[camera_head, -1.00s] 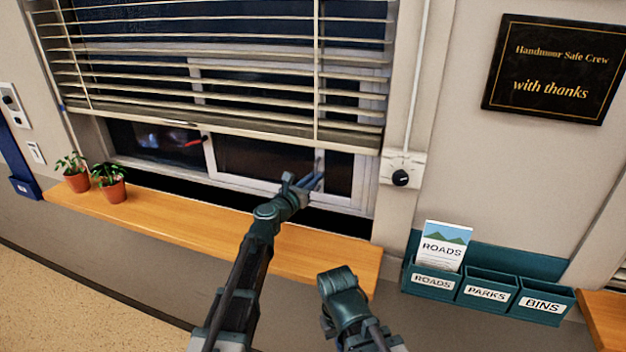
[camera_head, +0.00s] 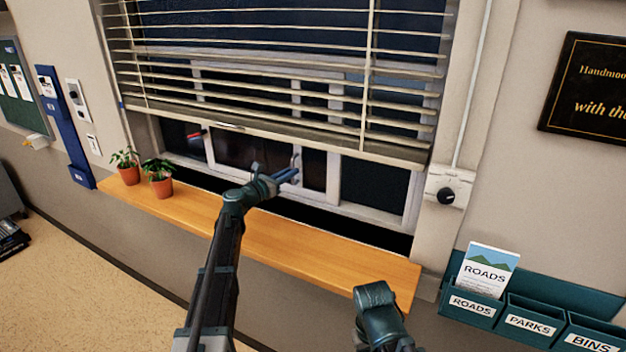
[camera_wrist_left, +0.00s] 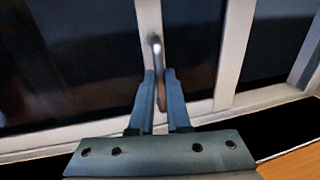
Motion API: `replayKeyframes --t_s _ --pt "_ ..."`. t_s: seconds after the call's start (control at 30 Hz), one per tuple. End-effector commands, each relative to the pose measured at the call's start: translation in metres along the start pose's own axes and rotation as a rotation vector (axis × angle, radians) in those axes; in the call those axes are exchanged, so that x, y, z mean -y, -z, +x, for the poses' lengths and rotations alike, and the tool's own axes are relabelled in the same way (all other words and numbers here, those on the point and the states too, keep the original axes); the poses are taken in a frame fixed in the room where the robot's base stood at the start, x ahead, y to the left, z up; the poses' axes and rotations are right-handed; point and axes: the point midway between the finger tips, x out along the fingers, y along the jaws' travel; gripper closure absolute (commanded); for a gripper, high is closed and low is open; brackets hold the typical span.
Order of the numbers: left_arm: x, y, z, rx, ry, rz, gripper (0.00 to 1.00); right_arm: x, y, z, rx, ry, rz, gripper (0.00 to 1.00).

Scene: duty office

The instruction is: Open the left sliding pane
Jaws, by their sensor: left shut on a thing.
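The window (camera_head: 400,222) is behind the blind, with white-framed panes. My left gripper (camera_head: 285,176) is shut on a grey upright handle (camera_head: 296,160) on a white pane upright. In the left wrist view, the fingers (camera_wrist_left: 157,100) close around the lower part of the handle (camera_wrist_left: 156,45). The held sliding pane (camera_head: 314,170) has its right upright (camera_head: 334,178) well clear of the right window frame, with a dark area between them. A small red thing (camera_head: 196,134) shows at the far left pane.
A slatted blind (camera_head: 270,75) covers the upper window. A wooden sill (camera_head: 300,250) runs below, with two potted plants (camera_head: 160,185) at its left. A knob box (camera_head: 446,194) is right of the window; leaflet holders (camera_head: 530,318) are lower right.

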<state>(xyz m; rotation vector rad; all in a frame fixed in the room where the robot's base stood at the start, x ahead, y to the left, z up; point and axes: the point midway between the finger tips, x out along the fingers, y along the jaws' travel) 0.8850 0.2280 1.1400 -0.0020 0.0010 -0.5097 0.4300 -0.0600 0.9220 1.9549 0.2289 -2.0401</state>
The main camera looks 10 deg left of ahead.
Motion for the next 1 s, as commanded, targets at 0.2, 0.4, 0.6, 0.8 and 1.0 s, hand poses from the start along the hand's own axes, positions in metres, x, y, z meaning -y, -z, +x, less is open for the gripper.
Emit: replayKeyframes --t_s 0.2,0.4,0.6,0.8,1.0 --pt "-0.042 0.000 -0.007 0.001 -0.005 -0.001 1.00 0.000 0.000 0.000 0.000 0.000 0.000 1.00" --pt "-0.056 0.000 -0.010 0.001 -0.003 -0.001 1.00 0.000 0.000 0.000 0.000 0.000 0.000 1.00" --pt "-0.058 0.000 -0.011 0.001 -0.003 -0.001 1.00 0.000 0.000 0.000 0.000 0.000 0.000 1.00" --pt "-0.058 0.000 -0.011 0.001 -0.002 -0.001 1.00 0.000 0.000 0.000 0.000 0.000 0.000 1.00" --pt "-0.057 0.000 -0.011 0.001 -0.001 -0.001 0.56 0.000 0.000 0.000 0.000 0.000 0.000 1.00"
